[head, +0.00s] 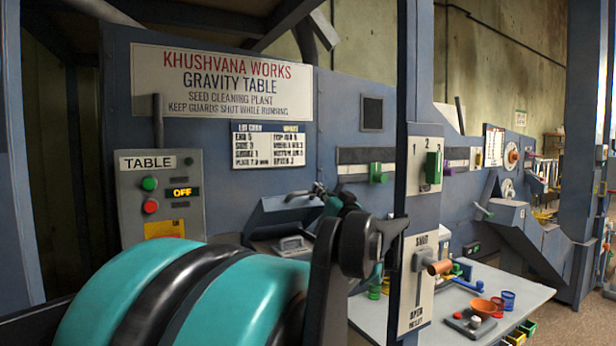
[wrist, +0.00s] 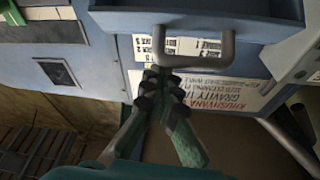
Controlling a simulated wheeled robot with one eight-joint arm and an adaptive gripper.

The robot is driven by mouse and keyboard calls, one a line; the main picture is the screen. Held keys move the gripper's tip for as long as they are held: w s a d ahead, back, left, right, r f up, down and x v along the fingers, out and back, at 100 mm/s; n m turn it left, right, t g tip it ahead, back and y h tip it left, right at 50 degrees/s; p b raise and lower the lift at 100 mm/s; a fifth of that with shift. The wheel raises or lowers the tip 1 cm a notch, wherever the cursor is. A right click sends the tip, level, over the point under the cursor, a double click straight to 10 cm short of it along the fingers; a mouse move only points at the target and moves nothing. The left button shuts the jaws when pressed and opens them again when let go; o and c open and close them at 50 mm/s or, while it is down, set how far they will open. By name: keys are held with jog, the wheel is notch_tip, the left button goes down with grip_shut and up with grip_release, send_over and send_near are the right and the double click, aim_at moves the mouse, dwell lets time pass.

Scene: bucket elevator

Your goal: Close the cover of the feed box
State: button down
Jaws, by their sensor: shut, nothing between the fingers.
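The feed box (head: 262,247) is the blue-grey box against the machine's front in the head view. Its cover (head: 272,218) appears raised and tilted, apart from the box mouth. A grey bar handle shows on a blue-grey panel in the wrist view, which I take to be the cover (wrist: 175,18); the handle (wrist: 229,48) is near my fingertips. My gripper (head: 322,190) is shut and empty at the cover's upper right; it also shows in the wrist view (wrist: 158,76). I cannot tell whether the fingers touch the handle. My arm hides part of the box's right side.
A control panel (head: 160,215) with green and red buttons stands left of the box. A blue post (head: 410,100) and a lever plate (head: 417,285) stand at the right. A table (head: 380,308) with orange and blue cups lies beyond. My arm fills the lower foreground.

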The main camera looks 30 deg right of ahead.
jog(key=s+f+t, duration=0.2)
jog(key=s+f, duration=0.2)
jog(key=f, duration=1.3)
jog(key=shift+s+f+t, duration=0.15)
jog(key=shift+f+t, duration=0.05)
jog(key=shift+t, duration=0.2)
jog(key=shift+d, duration=0.1)
jog(key=s+f, duration=0.2)
jog(key=s, duration=1.4)
jog(key=shift+s+a+f, duration=0.25)
jog(key=shift+a, duration=0.2)
